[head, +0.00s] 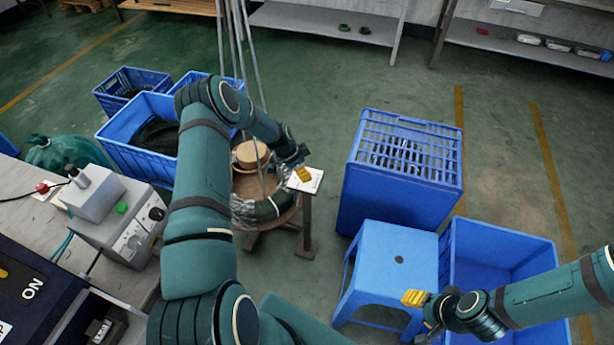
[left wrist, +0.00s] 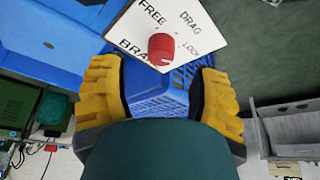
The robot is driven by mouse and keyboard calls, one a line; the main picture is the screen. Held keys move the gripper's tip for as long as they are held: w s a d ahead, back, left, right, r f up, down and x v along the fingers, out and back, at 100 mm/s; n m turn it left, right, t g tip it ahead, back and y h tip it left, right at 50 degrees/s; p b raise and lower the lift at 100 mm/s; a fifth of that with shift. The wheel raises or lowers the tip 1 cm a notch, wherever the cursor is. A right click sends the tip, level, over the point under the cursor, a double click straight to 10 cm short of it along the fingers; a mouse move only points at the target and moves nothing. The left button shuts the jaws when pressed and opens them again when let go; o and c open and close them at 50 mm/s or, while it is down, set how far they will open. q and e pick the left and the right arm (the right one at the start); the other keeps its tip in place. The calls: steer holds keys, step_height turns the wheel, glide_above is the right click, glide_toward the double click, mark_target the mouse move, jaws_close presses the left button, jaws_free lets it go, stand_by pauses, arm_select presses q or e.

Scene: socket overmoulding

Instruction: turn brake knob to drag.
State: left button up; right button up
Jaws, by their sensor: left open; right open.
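The red brake knob (left wrist: 162,47) sits on a white panel (left wrist: 190,22) marked FREE, DRAG, LOCK and BRAKE in the left wrist view. I cannot tell which mark the knob points to. In the head view the panel (head: 316,184) tops a post, and my left gripper hides the knob. My left gripper (head: 303,174) is open and empty at the panel. In the left wrist view its yellow fingers (left wrist: 160,78) are spread wide, with the knob ahead between them, apart from both. My right gripper (head: 414,299) is open and empty over the blue stool (head: 395,255).
A round wooden stand with a coil (head: 270,208) is beside the panel's post. A blue slatted crate (head: 385,195) and an open blue bin (head: 500,250) stand to the right. A grey control box (head: 125,225) is on the left bench. Green floor is clear beyond the crates.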

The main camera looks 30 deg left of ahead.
arm_select(q)
steer(key=shift+x, duration=2.2)
jaws_close()
